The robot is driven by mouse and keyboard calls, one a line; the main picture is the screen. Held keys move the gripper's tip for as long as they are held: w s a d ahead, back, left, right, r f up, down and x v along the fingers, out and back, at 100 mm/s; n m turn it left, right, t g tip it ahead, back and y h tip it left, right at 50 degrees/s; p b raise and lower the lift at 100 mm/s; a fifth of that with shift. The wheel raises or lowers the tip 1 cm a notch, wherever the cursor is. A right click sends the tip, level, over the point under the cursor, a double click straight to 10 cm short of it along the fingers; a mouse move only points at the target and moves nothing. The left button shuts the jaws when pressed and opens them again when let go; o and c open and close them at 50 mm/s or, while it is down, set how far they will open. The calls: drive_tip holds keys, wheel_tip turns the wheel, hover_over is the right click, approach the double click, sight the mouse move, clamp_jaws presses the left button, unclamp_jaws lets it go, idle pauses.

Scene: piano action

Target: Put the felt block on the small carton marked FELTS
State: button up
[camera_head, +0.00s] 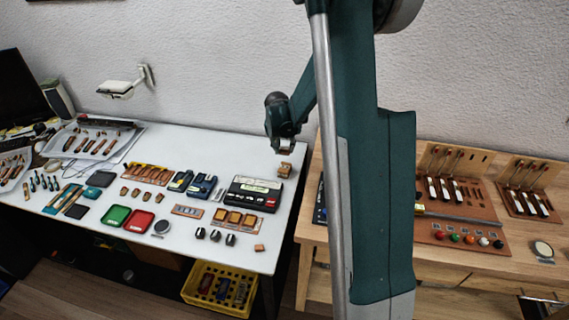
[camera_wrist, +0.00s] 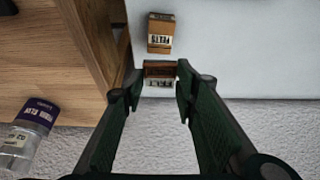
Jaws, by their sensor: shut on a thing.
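The small carton marked FELTS (camera_head: 285,170) stands near the back right edge of the white table, a brown box with a pale label. It also shows in the wrist view (camera_wrist: 160,33), near the top. My gripper (camera_head: 285,147) is above the table's back right edge, behind the carton in the head view. In the wrist view its fingers (camera_wrist: 159,76) are shut on a small brown block with a pale, marked face, which I take to be the felt block (camera_wrist: 159,70). A narrow gap shows between the held block and the carton. The fingers hide the block's sides.
A black boxed device (camera_head: 254,191) stands left of the carton. A wooden bench (camera_head: 480,225) lies to the right, across a gap. A labelled jar (camera_wrist: 28,130) shows in the wrist view. The white table (camera_head: 225,145) is clear behind its rows of parts.

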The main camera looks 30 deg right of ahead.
sight(284, 153)
drive_tip(key=shift+f+b, duration=0.3)
drive_tip(key=shift+f, duration=1.8)
drive_tip(key=shift+f, duration=0.1)
drive_tip(key=shift+f+b, duration=0.3)
drive_tip(key=shift+f, duration=1.5)
drive_tip(key=shift+f, duration=0.15)
drive_tip(key=o, duration=0.8)
drive_tip(key=shift+r, duration=0.25)
drive_tip(key=shift+p+v, duration=0.85)
drive_tip(key=shift+v, duration=5.1)
